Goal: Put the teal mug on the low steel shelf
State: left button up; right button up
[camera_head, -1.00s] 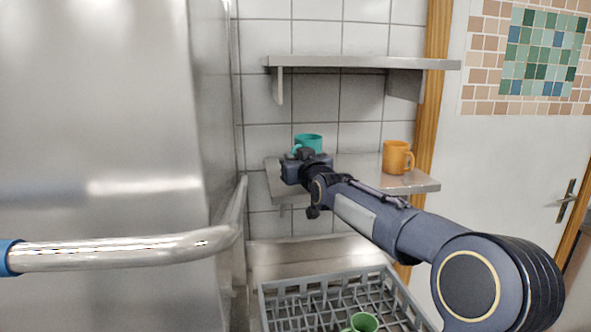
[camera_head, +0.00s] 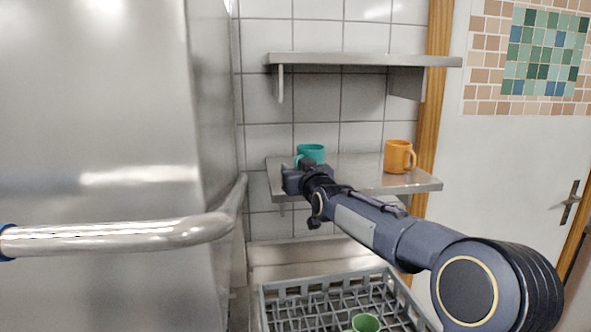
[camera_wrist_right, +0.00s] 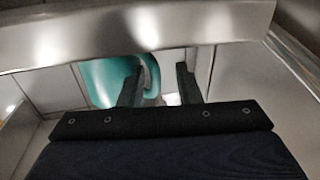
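The teal mug (camera_head: 312,152) is at the left part of the low steel shelf (camera_head: 352,172). Its base looks to be on or very close to the shelf top; my gripper partly hides it. My right gripper (camera_head: 300,178) is just in front of the mug, at the shelf's front edge. In the right wrist view the mug (camera_wrist_right: 108,80) shows beyond the fingers (camera_wrist_right: 158,85), its handle near the left finger. The fingers are apart, with a gap between the handle and the right finger. My left gripper is out of view.
An orange mug (camera_head: 398,157) stands on the same shelf to the right. An upper shelf (camera_head: 350,60) hangs above. A grey dish rack (camera_head: 280,293) with a green mug (camera_head: 365,322) is below. A large steel appliance (camera_head: 100,120) with a bar handle (camera_head: 120,235) fills the left.

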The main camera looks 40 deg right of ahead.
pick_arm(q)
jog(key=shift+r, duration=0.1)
pick_arm(e)
jog(key=shift+r, duration=0.1)
jog(key=shift+s, duration=0.25)
jog(key=b+v, duration=0.5)
jog(key=v, duration=0.6)
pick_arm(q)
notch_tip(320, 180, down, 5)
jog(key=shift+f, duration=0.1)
pick_arm(e)
jog(key=s+a+f+g+y, duration=0.3)
jog(key=s+a+f, duration=0.4)
jog(key=f, duration=0.3)
jog(key=s+a+f+g+y, duration=0.3)
jog(key=s+a+f+g, duration=0.1)
jog(key=s+a+f, duration=0.4)
jog(key=s+a+f+n+g+y, duration=0.1)
jog(key=s+a+f+g+y, duration=0.2)
jog(key=s+a+f, duration=0.5)
notch_tip(320, 180, down, 5)
jog(key=shift+s+a+r+g, duration=0.1)
jog(key=shift+s+a+g, duration=0.1)
jog(key=shift+s+g, duration=0.45)
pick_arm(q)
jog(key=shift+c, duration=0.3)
pick_arm(e)
jog(key=shift+w, duration=0.2)
